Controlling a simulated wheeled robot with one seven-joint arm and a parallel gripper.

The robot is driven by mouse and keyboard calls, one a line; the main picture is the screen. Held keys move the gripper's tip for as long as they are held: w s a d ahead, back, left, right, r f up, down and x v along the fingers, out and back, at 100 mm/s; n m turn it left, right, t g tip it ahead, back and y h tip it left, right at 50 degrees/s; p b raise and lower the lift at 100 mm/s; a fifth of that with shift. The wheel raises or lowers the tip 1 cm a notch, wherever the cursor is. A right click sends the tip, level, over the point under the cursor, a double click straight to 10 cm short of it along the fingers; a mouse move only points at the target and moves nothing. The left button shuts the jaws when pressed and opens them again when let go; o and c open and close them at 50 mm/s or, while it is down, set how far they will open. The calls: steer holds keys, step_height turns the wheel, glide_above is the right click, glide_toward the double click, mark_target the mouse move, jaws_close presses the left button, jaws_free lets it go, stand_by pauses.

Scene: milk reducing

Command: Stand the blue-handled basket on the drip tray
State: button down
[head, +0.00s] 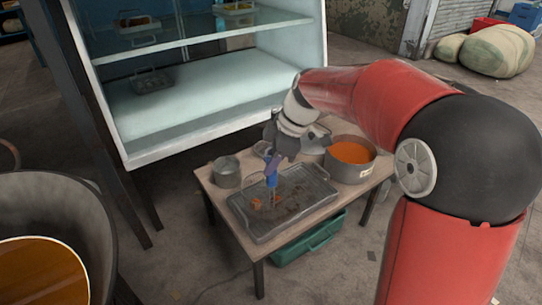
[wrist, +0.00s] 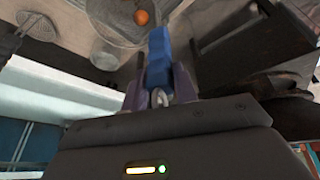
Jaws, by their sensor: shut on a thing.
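My gripper (head: 272,166) is shut on the blue handle (head: 271,180) of the basket, above the drip tray. In the wrist view the blue handle (wrist: 157,50) runs up from between the fingers (wrist: 158,88). The basket's wire body (wrist: 122,20) shows in part there, with an orange piece (wrist: 141,17) by it. In the head view the thin wire is hard to make out against the tray, and I cannot tell whether the basket touches it. The drip tray (head: 262,238) is dark, rectangular and rimmed, and lies on the small table.
A grey pot (head: 227,172) stands behind the tray at left, and a large pot of orange liquid (head: 351,152) at back right. A glass-shelved cabinet (head: 215,95) rises behind the table (head: 222,200). A green crate (head: 308,243) sits beneath. A large vat (head: 85,215) stands at left.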

steer(key=shift+f+b, duration=0.35)
steer(key=shift+f, duration=0.15)
stand_by(0.3)
steer(key=c, duration=1)
jaws_free()
steer(key=shift+r, duration=0.15)
steer(key=p+v, duration=0.1)
steer(key=v, duration=0.6)
steer(key=shift+d+r, duration=0.15)
steer(key=shift+r, duration=0.2)
steer(key=s+d+m+t+h+p, duration=0.1)
steer(key=s+d+m, duration=0.3)
steer(key=s+m, duration=0.2)
steer(key=s+d+m+t+h+p, duration=0.1)
steer(key=s+d+m+t+h, duration=0.1)
steer(key=s+m, duration=0.4)
steer(key=s+d+m+t+h+p, duration=0.1)
steer(key=s+d+m, duration=0.4)
steer(key=s, duration=0.5)
steer(key=shift+s+d+m+t+h+p, duration=0.3)
steer(key=shift+s+d+m+t+p, duration=0.1)
steer(key=shift+m+p, duration=0.25)
